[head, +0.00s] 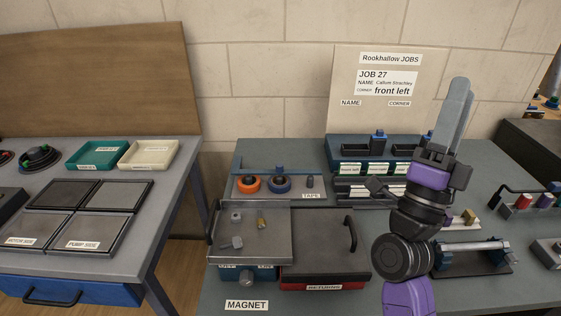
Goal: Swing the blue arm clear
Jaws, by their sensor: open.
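A thin blue arm (268,169) lies level across the back of the tape stand (239,191), behind and above an orange roll (249,184) and a blue roll (281,185). A small blue knob or post stands near its right end. My gripper (461,84) is to the right of the stand, raised with its grey fingers pointing up in front of the job board. It is open, holds nothing that I can see, and is well apart from the blue arm. The fingers overlap in this view, so the gap between them is hard to see.
A raised metal tray (220,258) with small parts stands in front of the tape stand. Beside it is a red RETURNS box (325,279) with a black handle. Dark racks (361,169) stand behind, and a roller stand (475,257) is at right. The job board (385,60) rises at the back.

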